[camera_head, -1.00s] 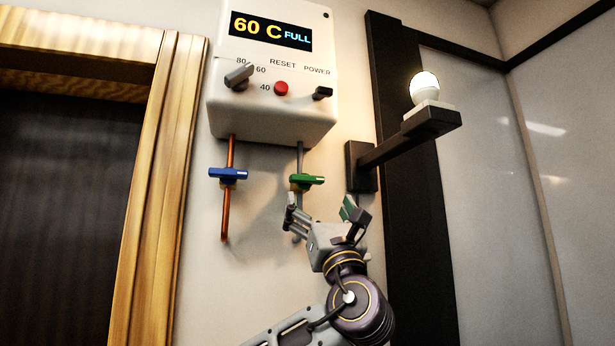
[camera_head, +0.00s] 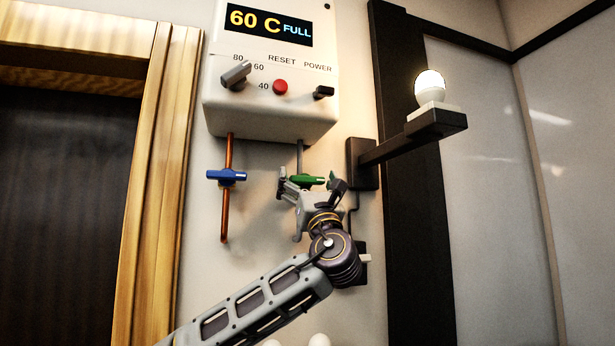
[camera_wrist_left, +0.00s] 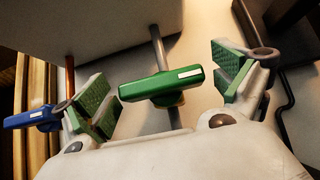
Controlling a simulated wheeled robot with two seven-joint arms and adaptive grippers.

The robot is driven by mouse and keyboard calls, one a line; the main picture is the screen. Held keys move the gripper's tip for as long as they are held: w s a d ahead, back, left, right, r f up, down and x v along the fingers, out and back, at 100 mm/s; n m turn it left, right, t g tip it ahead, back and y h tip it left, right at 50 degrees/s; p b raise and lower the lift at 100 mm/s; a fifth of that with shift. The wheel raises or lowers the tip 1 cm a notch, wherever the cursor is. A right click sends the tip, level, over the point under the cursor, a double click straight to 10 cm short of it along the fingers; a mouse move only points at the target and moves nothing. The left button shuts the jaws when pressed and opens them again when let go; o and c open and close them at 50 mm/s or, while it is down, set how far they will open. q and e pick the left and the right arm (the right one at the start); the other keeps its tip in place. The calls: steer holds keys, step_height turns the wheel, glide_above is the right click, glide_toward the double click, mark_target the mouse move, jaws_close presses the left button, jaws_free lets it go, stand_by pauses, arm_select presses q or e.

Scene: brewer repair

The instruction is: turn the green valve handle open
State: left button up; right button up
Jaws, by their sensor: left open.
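The green valve handle (camera_head: 307,179) sits crosswise on the grey pipe under the white brewer box. In the left wrist view the green handle (camera_wrist_left: 160,85) lies between the green-padded fingers, with a gap on each side. My left gripper (camera_head: 310,184) is open around the handle in the head view, its fingers left and right of it. The open left gripper (camera_wrist_left: 166,88) also shows in the wrist view, holding nothing. Part of the grey pipe below the handle is hidden by the gripper. My right gripper is not in view.
A blue valve handle (camera_head: 226,176) on a copper pipe is to the left. The white brewer box (camera_head: 270,118) with knobs and a red button is above. A black wall bracket (camera_head: 412,138) with a lit bulb (camera_head: 430,87) juts out at right.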

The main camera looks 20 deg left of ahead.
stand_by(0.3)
arm_select(q)
steer(key=c, duration=1)
